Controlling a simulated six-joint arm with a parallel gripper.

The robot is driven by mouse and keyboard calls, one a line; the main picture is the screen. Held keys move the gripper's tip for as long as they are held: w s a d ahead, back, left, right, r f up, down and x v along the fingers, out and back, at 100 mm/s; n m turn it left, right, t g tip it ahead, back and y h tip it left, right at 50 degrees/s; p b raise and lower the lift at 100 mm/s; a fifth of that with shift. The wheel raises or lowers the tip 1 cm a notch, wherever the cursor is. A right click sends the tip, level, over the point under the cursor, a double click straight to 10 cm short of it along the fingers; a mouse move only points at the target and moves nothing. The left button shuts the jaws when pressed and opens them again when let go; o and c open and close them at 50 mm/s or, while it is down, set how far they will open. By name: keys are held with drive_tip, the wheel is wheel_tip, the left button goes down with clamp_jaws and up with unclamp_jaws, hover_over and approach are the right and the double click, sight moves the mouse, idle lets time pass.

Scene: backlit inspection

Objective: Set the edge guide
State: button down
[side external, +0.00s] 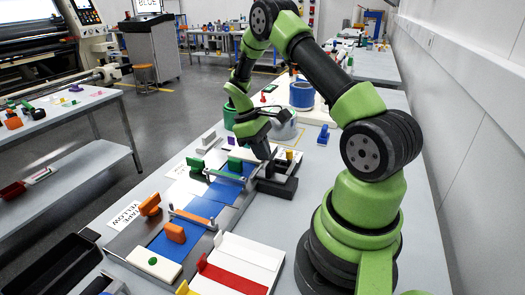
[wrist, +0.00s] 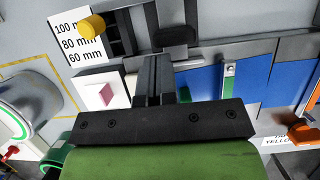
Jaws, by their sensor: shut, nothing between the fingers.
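My gripper (side external: 266,152) is shut and empty, pointing down beside a dark block assembly (side external: 279,184) at the right edge of the blue web. This assembly may be the edge guide; no label on it can be read. In the wrist view my closed fingers (wrist: 158,62) are close to a black block (wrist: 174,36), and I cannot tell whether they touch it. The blue web (side external: 205,209) runs lengthwise over a grey plate, under crossbars; it also shows in the wrist view (wrist: 277,72). A card marked 100, 80 and 60 mm (wrist: 75,46) lies near the black block.
A yellow cylinder (wrist: 91,25) stands by the card. Orange blocks (side external: 175,233) and green blocks (side external: 235,164) sit around the plate. A white tray with a red strip (side external: 235,277) is in front. Blue and white rolls (side external: 302,95) stand behind my gripper.

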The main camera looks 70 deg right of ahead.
idle(0.3)
drive_tip(key=shift+s, duration=1.35)
drive_tip(key=shift+w, duration=0.1)
